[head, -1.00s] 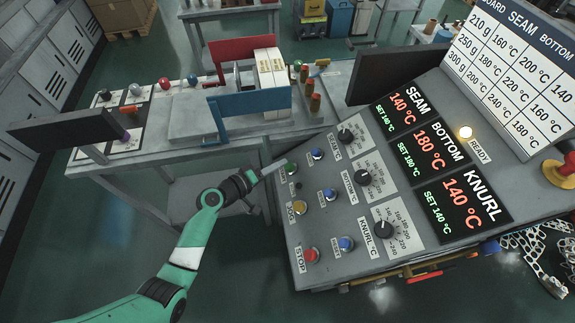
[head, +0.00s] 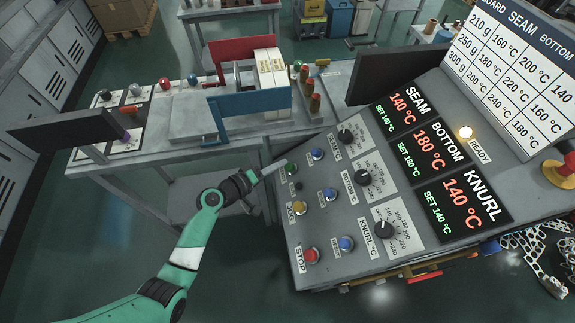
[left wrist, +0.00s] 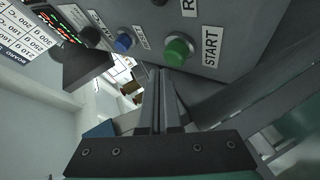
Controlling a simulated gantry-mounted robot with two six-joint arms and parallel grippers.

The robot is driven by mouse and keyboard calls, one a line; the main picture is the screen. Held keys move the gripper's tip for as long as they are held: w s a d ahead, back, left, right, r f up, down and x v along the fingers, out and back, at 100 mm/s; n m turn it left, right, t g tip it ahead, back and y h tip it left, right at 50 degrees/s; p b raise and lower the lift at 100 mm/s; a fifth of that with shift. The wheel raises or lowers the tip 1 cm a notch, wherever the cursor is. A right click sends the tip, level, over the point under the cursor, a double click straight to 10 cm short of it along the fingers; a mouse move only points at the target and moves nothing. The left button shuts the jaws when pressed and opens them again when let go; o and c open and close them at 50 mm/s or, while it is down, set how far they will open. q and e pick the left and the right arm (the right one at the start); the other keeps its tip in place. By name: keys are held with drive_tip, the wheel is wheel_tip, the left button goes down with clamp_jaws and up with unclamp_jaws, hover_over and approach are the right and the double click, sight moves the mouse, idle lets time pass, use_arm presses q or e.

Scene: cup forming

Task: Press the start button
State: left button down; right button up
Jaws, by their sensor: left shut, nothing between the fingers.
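The green start button (head: 290,169) sits at the upper left corner of the sloped control panel (head: 330,262). It also shows in the left wrist view (left wrist: 178,50), beside its START label (left wrist: 210,47). My left gripper (head: 284,162) is shut and empty, with its fingertips close to the green button in the head view. In the left wrist view the shut fingers (left wrist: 158,80) point toward the panel, with the tips just below and left of the button. I cannot tell whether they touch it. My right gripper is not in view.
The panel also carries blue buttons (head: 317,153), a yellow button (head: 299,207), a red stop button (head: 311,255) and black knobs (head: 362,178). The ready lamp (head: 465,132) is lit. A dark monitor (head: 385,75) stands behind the panel. A workbench (head: 150,152) lies beyond my gripper.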

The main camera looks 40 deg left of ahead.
use_arm(q)
drive_tip(key=shift+f, duration=0.1)
idle(0.3)
drive_tip(key=shift+w+d+f+b, duration=0.2)
drive_tip(key=shift+f+b, duration=0.1)
drive_tip(key=shift+b, duration=0.1)
drive_tip(key=shift+w+d+f+b, duration=0.15)
drive_tip(key=shift+w+f+b, duration=0.1)
drive_tip(key=shift+f+b, duration=0.2)
idle(0.6)
drive_tip(key=shift+r, duration=0.1)
drive_tip(key=shift+s+a+r+p, duration=0.35)
drive_tip(key=shift+s+r+p, duration=0.05)
drive_tip(key=shift+r+p, duration=0.3)
drive_tip(key=r+p, duration=0.1)
drive_tip(key=s+a+r+p, duration=0.2)
drive_tip(key=r, duration=0.1)
drive_tip(key=shift+s+p, duration=0.15)
drive_tip(key=shift+p, duration=0.15)
